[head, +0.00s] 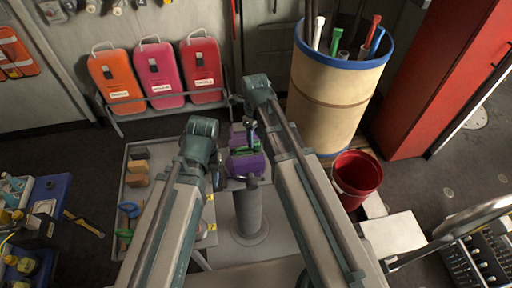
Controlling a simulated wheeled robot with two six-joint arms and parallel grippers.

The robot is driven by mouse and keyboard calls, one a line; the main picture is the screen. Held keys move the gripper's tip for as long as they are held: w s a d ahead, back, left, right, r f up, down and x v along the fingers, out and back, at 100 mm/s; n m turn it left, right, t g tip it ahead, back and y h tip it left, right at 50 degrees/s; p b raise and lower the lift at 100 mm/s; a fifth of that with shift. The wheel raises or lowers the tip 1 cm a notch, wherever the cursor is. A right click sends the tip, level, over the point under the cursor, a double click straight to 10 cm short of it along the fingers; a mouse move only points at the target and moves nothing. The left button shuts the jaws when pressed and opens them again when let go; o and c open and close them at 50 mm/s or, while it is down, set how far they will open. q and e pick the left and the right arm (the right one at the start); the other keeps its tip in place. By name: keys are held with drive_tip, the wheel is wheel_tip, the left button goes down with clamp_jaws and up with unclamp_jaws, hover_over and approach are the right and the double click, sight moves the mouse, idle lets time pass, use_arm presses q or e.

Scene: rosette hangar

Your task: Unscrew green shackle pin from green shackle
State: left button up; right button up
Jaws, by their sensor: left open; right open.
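A purple vise-like fixture (246,164) stands on a grey pedestal between my two arms. Small green parts show at it, partly hidden; I cannot make out the green shackle and its pin separately, nor whether the pin is threaded in. My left gripper (217,180) is open, just left of the purple fixture. My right gripper (249,128) is open, close to the fixture's upper, far part. Both grippers are small and partly covered by my arm links, so contact with the green parts cannot be told.
A grey tray (128,185) with blocks and tools lies left of the pedestal. A tan barrel (325,105) and a red bucket (357,178) stand to the right. Orange, pink and red cases (160,75) hang behind. A blue bin (45,195) is at far left.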

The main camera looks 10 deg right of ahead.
drive_tip(key=shift+f, duration=0.1)
drive_tip(key=shift+f+b, duration=0.9)
drive_tip(key=shift+b, duration=0.1)
drive_tip(key=shift+c, duration=0.2)
clamp_jaws()
drive_tip(key=n, duration=0.3)
drive_tip(key=shift+r, duration=0.1)
drive_tip(key=n, duration=0.4)
drive_tip(key=shift+n, duration=1.4)
